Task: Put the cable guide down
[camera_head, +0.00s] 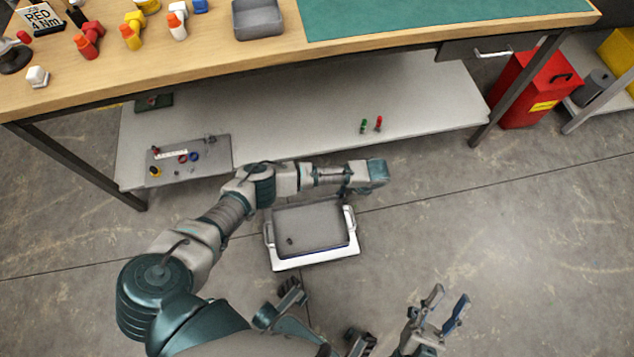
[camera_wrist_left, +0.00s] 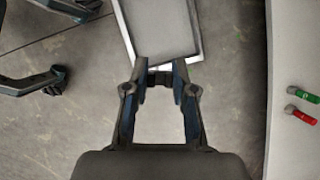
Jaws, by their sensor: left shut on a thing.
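My left gripper reaches out over the floor at the right edge of the grey tray, pointing down. In the left wrist view its fingers (camera_wrist_left: 160,78) are closed in on a small dark piece, which I take to be the cable guide (camera_wrist_left: 160,83). The piece is held at the fingertips and looks clear of the tray rim, though the height is hard to judge. In the head view the piece cannot be made out clearly. My right gripper (camera_head: 447,299) is open and empty at the lower right, above bare floor.
The grey tray (camera_head: 309,216) has a white border and side handles; a small dark item lies in it. The bench's low shelf (camera_head: 290,128) holds green and red pieces (camera_head: 371,125) and a grey mat (camera_head: 215,157) with small parts. The wooden benchtop (camera_head: 180,45) is above. Red bin (camera_head: 530,90) stands right.

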